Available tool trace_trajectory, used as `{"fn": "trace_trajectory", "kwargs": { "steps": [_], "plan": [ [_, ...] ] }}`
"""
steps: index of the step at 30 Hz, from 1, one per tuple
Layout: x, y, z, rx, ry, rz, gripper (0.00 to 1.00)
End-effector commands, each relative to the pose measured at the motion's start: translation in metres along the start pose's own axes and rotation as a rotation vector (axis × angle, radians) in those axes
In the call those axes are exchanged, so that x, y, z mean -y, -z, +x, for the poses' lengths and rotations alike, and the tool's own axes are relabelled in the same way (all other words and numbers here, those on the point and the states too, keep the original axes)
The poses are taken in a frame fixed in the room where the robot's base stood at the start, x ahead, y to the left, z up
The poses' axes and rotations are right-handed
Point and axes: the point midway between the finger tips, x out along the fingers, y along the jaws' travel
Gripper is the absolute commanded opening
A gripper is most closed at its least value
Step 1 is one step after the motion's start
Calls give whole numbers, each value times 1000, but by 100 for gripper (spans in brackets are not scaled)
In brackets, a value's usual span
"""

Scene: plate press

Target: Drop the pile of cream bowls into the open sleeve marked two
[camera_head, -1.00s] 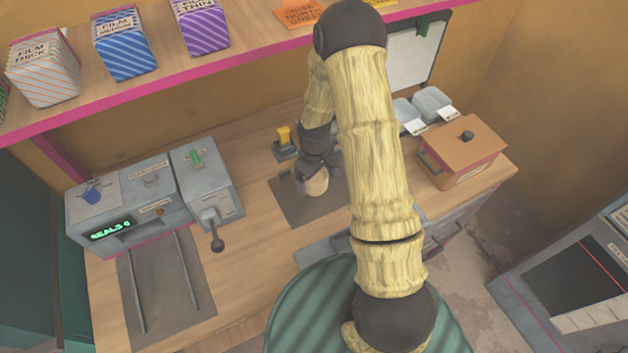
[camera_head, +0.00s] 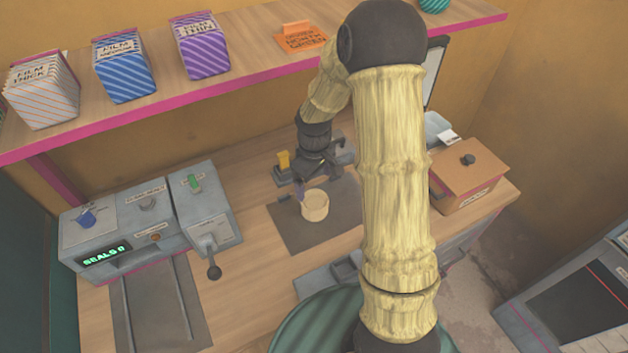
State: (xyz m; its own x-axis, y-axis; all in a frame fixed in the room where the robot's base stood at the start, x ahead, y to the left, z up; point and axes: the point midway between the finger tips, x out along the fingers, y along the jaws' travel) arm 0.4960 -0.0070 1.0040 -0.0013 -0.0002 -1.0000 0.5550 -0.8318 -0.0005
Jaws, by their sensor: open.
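The cream bowls (camera_head: 315,207) stand as a small upright pile on the dark grey mat (camera_head: 289,232) in the middle of the counter. I cannot count the bowls in the pile. My gripper (camera_head: 312,180) is open, just behind and above the pile, pointing down. One purple-tipped finger shows at the pile's left rim; whether it touches cannot be told. The other finger is hard to make out. I cannot make out a sleeve marked two; my arm hides part of the counter's right side.
A grey sealing machine (camera_head: 150,222) with a lever and green display stands at left. An orange-brown lidded box (camera_head: 467,180) and a pale container (camera_head: 438,130) are at right. A pink-edged shelf (camera_head: 250,78) with film boxes hangs above.

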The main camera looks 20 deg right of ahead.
Motion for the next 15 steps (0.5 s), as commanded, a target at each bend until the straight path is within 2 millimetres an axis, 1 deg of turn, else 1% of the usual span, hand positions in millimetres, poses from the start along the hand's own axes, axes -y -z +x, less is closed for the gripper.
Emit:
{"fn": "trace_trajectory", "kwargs": {
  "steps": [9,11,14,15],
  "plan": [
    [2,0,-2,-2,-2,3,89],
    [4,-2,-7,-6,-7,15,89],
    [11,-12,-22,-22,-24,63,89],
    [15,-17,-30,-31,-32,92,89]
  ]
}}
